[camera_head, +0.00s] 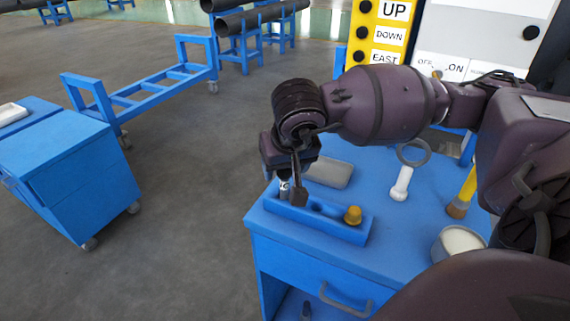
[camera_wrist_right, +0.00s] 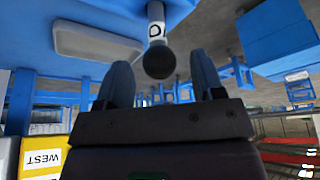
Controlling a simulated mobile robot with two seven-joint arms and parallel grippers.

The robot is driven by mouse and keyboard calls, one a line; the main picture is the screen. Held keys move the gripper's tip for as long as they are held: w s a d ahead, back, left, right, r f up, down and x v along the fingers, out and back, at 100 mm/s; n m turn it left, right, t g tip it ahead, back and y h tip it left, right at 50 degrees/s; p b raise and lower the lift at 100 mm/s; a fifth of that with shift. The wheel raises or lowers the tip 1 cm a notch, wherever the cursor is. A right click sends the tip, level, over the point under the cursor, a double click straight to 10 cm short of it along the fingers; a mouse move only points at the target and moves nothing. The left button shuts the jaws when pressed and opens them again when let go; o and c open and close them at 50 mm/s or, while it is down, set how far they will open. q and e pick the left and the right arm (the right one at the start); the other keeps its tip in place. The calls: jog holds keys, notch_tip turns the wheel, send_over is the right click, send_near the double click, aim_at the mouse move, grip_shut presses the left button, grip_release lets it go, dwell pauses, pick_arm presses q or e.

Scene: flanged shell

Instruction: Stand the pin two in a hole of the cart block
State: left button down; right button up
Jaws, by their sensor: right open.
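The cart block (camera_head: 336,232) is a long blue block with holes along its top, on the blue cart's near left edge. A pale pin with a printed band (camera_head: 284,190) stands at its left end; in the right wrist view the banded pin (camera_wrist_right: 157,32) has a dark round end. I cannot read for certain whether it is pin two. My right gripper (camera_head: 293,190) is open over the block's left part. In its wrist view the two fingers (camera_wrist_right: 162,82) are on either side of the pin's dark end.
A grey tray (camera_head: 329,173) lies behind the block. A control panel (camera_head: 380,35) rises behind. Open floor lies left of the cart.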

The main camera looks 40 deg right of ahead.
pick_arm(q)
jog(key=shift+w+r+t+p, duration=0.2)
jog(key=shift+w+r+p, duration=0.3)
jog(key=shift+r, duration=0.35)
jog(key=shift+w+r+t+p, duration=0.2)
jog(key=shift+w+r+p, duration=0.25)
jog(key=shift+r, duration=0.35)
pick_arm(e)
jog(key=v, duration=1)
jog(key=shift+s+r, duration=0.2)
jog(key=shift+r, duration=0.15)
